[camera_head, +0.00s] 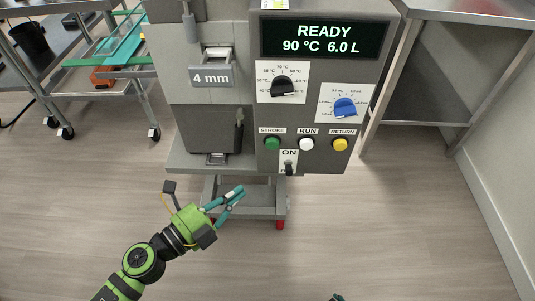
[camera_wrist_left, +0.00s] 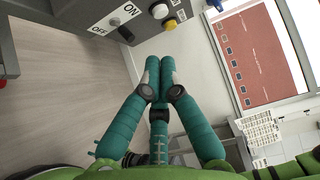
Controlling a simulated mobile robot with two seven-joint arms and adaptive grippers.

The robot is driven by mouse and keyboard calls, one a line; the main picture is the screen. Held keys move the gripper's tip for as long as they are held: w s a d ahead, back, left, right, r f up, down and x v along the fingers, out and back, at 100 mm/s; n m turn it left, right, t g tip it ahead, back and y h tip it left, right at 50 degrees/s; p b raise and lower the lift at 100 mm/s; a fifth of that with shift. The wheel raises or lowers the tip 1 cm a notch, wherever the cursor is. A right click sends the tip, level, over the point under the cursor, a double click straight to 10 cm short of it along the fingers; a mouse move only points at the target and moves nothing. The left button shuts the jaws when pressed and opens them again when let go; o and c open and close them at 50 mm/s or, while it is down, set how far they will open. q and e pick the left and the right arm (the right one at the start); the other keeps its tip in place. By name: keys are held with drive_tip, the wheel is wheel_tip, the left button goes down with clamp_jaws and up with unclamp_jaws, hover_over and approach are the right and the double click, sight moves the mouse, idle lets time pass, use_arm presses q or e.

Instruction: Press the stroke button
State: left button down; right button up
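The green stroke button (camera_head: 272,143) sits under the "STROKE" label at the left of the button row on the machine's control panel (camera_head: 321,120). My left gripper (camera_head: 238,192) is below and to the left of the button in the head view, apart from the panel. Its teal fingers point up and right. In the left wrist view the fingertips (camera_wrist_left: 160,76) are drawn together with nothing between them. The stroke button does not show in that view. Only a small teal tip of my right gripper (camera_head: 337,297) shows at the bottom edge of the head view.
The white run button (camera_head: 306,144) and yellow return button (camera_head: 340,144) are right of stroke. An ON/OFF switch (camera_head: 288,168) sits below. The display (camera_head: 324,38) reads READY, 90 °C, 6.0 L. A steel table (camera_head: 470,15) stands right; a cart (camera_head: 100,65) stands left.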

sight(272, 143)
use_arm(q)
drive_tip(key=shift+w, duration=0.1)
use_arm(e)
drive_tip(key=shift+s, duration=0.25)
use_arm(q)
drive_tip(key=w+a+p+x, duration=0.1)
drive_tip(key=w+a+x, duration=0.1)
drive_tip(key=x, duration=1)
drive_tip(key=shift+w+d+p, duration=0.25)
drive_tip(key=shift+p, duration=0.1)
use_arm(e)
drive_tip(key=s+g, duration=0.1)
drive_tip(key=s, duration=0.2)
drive_tip(key=shift+r, duration=0.1)
use_arm(q)
drive_tip(key=shift+w, duration=0.1)
use_arm(e)
drive_tip(key=shift+s+d, duration=0.1)
drive_tip(key=shift+s, duration=0.05)
